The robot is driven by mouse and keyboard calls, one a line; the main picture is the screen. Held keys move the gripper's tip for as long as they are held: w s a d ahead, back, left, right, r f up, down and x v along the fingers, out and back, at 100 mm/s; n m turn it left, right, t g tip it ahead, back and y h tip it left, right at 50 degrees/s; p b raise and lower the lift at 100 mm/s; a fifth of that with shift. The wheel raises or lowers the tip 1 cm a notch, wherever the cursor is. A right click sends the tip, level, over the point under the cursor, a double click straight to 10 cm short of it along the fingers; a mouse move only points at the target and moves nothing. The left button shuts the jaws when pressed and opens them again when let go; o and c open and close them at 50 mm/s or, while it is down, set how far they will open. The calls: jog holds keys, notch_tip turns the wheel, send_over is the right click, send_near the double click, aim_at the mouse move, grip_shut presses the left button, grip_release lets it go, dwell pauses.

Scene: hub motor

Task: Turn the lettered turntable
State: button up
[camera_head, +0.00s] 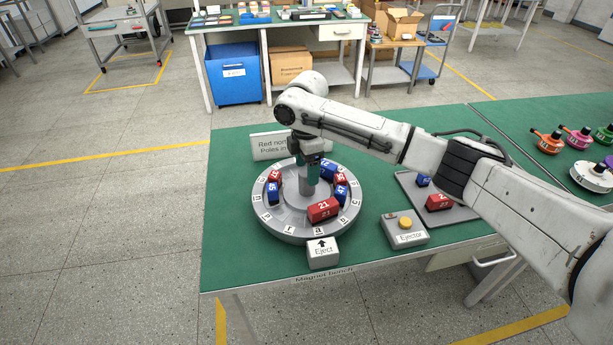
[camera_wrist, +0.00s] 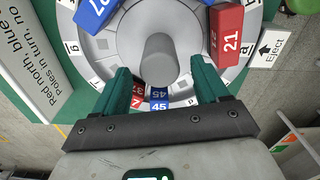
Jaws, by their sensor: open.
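The round grey lettered turntable (camera_head: 283,230) sits on the green bench, with letters around its rim and a grey central post (camera_head: 309,185). It also shows in the wrist view (camera_wrist: 118,45). It carries several numbered blocks, among them a red block 21 (camera_head: 323,210), a blue block 45 (camera_head: 273,193) and a blue block 47 (camera_head: 342,192). The letter "a" lies beside the Eject arrow sign (camera_head: 323,253). My gripper (camera_head: 311,163) points down over the turntable's middle. In the wrist view my gripper (camera_wrist: 160,78) is open, with the post (camera_wrist: 159,58) showing between its green fingers. Contact cannot be told.
An ejector box (camera_head: 404,228) with a yellow button stands right of the turntable. Behind it, a grey tray (camera_head: 464,213) holds red and blue blocks. A sign (camera_head: 269,145) stands behind the turntable. Coloured motor parts (camera_head: 577,139) lie at the far right. The bench's front-left corner is clear.

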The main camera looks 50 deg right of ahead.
jog(key=shift+f, duration=2.05)
grip_shut()
